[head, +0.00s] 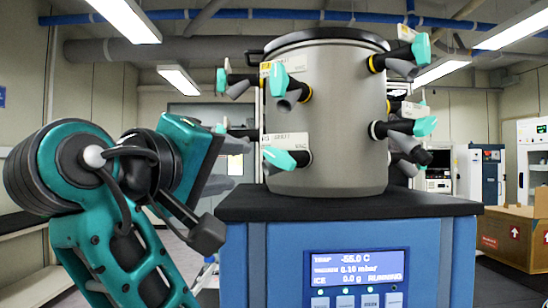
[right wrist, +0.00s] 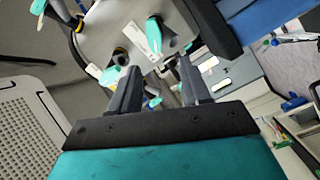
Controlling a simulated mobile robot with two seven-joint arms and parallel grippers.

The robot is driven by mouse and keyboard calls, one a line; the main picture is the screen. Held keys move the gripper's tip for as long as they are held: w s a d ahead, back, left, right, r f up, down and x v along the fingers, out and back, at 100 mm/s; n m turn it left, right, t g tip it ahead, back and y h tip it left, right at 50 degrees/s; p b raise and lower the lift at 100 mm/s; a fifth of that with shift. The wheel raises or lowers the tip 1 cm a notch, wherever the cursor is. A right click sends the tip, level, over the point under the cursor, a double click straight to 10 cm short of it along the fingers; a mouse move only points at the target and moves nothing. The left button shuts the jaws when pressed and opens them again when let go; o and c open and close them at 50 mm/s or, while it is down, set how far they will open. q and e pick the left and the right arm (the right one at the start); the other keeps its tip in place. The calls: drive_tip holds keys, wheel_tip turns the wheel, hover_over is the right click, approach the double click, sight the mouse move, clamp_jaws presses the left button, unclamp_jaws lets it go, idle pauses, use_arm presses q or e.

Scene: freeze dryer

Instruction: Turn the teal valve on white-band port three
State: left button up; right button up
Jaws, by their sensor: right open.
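A grey drum (head: 330,120) stands on the freeze dryer, ringed by black ports with teal valves. A teal valve (head: 280,157) sits low on the drum's front left, beside a white label too small to read. Another teal valve (head: 425,126) is on the right, on a port with a white band (head: 374,130). Some upper ports have yellow bands. I cannot tell which port is three.
The blue cabinet (head: 455,250) with a lit display (head: 356,270) carries the drum on a dark top. A cardboard box (head: 515,235) stands at the right. Several other valves, such as one at the upper right (head: 421,48), stick out around the drum.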

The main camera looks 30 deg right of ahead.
sight(278, 159)
drive_tip(key=shift+g, duration=0.3)
drive_tip(key=x, duration=0.4)
drive_tip(key=p+x, duration=0.1)
drive_tip(key=x, duration=0.3)
drive_tip(key=r+p+x, duration=0.1)
drive_tip(key=x, duration=0.3)
drive_tip(key=shift+s+d, duration=0.2)
drive_tip(key=shift+d, duration=0.15)
clamp_jaws()
